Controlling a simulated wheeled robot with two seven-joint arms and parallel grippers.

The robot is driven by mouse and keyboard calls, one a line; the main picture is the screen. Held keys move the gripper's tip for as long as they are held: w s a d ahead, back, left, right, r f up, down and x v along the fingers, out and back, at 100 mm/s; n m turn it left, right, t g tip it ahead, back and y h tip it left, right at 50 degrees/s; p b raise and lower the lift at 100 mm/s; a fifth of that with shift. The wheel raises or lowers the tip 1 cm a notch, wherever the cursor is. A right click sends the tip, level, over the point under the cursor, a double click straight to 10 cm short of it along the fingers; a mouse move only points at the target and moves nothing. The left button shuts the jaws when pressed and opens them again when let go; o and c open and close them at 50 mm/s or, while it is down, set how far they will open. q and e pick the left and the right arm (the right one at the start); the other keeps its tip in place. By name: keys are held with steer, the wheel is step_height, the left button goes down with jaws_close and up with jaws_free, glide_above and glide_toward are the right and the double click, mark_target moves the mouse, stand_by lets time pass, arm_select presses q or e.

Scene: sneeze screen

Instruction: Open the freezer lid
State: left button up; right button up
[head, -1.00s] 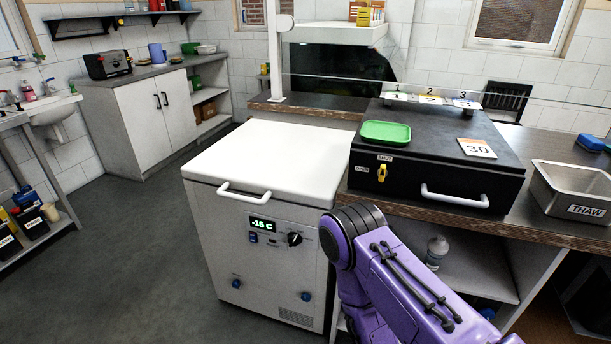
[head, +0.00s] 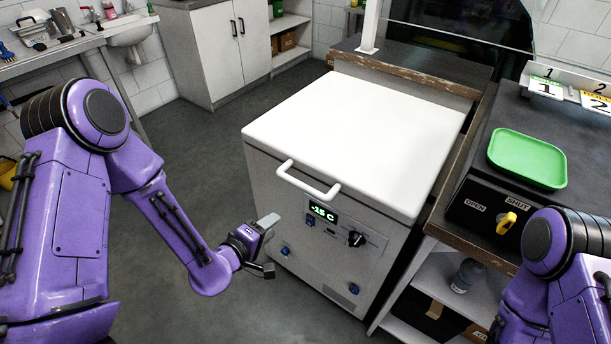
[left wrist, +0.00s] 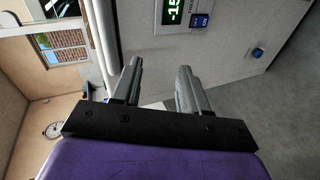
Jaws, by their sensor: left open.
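The white chest freezer (head: 290,215) stands in front of me, its display reading about -15 C. Its white lid (head: 360,135) lies closed on top. A white bar handle (head: 308,180) sits at the lid's front edge. My left gripper (head: 268,222) is open and empty, in front of the freezer's front face, below and left of the handle. In the left wrist view its two fingers (left wrist: 158,85) point toward the freezer front (left wrist: 225,50), with the handle bar (left wrist: 101,40) to their upper left. My right arm shows at the lower right, but its gripper is out of view.
A sink (head: 130,30) and side table stand at the left. The floor (head: 215,130) left of the freezer is clear.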

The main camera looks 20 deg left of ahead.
arm_select(q)
steer(key=t+h, duration=0.2)
glide_toward(301, 187)
steer(key=shift+n, duration=0.4)
steer(key=p+x, duration=0.1)
steer(key=x, duration=1)
steer(key=shift+f+p, duration=0.15)
steer(key=shift+p, duration=0.2)
jaws_close()
